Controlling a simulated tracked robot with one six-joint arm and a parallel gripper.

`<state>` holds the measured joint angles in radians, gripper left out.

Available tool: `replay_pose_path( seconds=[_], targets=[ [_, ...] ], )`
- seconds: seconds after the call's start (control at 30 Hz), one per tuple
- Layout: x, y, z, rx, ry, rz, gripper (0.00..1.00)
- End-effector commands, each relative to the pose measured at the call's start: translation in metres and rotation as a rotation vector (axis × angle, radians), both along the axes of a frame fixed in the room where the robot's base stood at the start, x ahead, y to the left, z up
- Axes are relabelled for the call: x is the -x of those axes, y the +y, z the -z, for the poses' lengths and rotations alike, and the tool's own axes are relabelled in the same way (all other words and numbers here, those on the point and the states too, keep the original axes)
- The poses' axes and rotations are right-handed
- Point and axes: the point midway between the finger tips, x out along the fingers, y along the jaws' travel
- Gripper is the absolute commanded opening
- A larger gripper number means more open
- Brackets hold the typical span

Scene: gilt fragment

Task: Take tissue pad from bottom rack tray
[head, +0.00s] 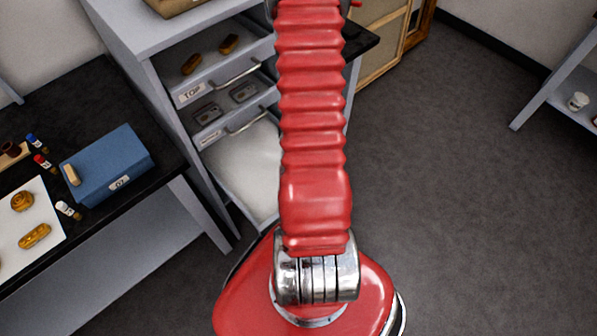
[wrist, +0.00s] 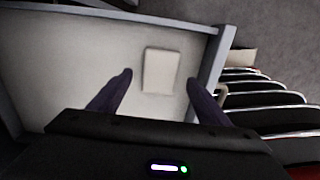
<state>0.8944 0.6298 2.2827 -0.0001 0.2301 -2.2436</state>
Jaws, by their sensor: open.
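The tissue pad (wrist: 161,68) is a pale, flat rectangle lying in the bottom rack tray (wrist: 60,62) in the wrist view. My gripper (wrist: 160,80) is open and empty, with one dark finger on each side of the pad in the picture. Whether the fingers are level with the pad or above it, I cannot tell. In the head view the bottom tray (head: 243,168) is pulled out below two other trays. The pad is not visible there, and my red arm hides the tray's right part and my gripper.
The top tray (head: 190,92) holds two brown pieces and the middle tray (head: 208,135) two grey items; both are partly out. A black bench (head: 90,115) on the left carries a blue box (head: 108,165), small vials and gilt pieces on a white sheet. Open floor lies right.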

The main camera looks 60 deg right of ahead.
Motion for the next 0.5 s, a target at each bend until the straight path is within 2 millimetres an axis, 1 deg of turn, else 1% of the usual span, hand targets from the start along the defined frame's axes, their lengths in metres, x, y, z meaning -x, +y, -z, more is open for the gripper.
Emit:
replay_pose_path(
  seconds=[0.1, 0.23, 0.33, 0.5],
  targets=[
    [0.0, 0.0, 0.013, -0.001, 0.001, 0.0, 0.7],
    [0.0, 0.0, 0.025, -0.001, 0.0, 0.0, 0.7],
    [0.0, 0.0, 0.029, 0.0, -0.001, 0.0, 0.7],
    [0.0, 0.0, 0.03, 0.0, -0.001, 0.0, 0.7]
  ],
)
